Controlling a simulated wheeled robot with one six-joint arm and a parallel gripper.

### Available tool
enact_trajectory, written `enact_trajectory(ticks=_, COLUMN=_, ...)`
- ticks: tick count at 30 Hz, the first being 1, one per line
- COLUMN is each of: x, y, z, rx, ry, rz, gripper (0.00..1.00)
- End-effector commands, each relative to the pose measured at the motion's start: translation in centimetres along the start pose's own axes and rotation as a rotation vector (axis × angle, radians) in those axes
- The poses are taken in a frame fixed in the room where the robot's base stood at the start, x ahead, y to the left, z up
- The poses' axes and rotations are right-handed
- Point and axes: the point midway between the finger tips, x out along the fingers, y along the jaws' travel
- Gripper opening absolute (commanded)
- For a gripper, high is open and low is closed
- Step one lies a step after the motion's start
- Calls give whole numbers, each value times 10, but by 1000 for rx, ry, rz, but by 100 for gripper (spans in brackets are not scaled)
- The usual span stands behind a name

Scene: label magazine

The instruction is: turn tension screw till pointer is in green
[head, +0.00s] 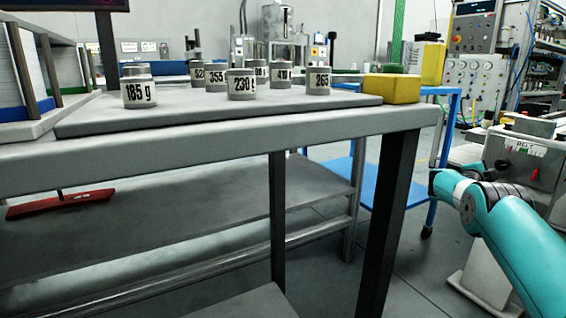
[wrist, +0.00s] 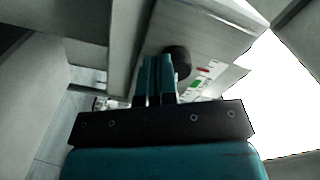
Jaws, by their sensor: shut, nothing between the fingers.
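The dark round tension screw knob (wrist: 180,60) sticks out of a grey metal unit in the wrist view. It also shows in the head view (head: 503,165), on the unit's front at the right. The pointer is too small to make out surely. My gripper (wrist: 154,60) is shut and empty, its fingertips close to the left of the knob; I cannot tell whether they touch it. In the head view my arm reaches in from the lower right.
A grey table (head: 220,128) with several labelled weights and a yellow block (head: 391,88) fills the left of the head view. A blue cart (head: 425,160) stands behind it. Grey floor shows between the table and the unit. A grey wall-like surface lies left in the wrist view.

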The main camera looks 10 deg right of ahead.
Motion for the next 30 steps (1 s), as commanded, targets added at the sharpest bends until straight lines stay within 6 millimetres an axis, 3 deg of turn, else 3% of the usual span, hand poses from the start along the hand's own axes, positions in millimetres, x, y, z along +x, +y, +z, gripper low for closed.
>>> enact_trajectory(ticks=1, x=4, y=7, z=4, rx=4, ry=0, rz=-3, gripper=0)
enact_trajectory(ticks=12, x=23, y=3, z=-5, rx=1, ry=0, rz=-5, gripper=0)
enact_trajectory(ticks=30, x=28, y=-2, z=-17, rx=3, ry=10, rz=-10, gripper=0)
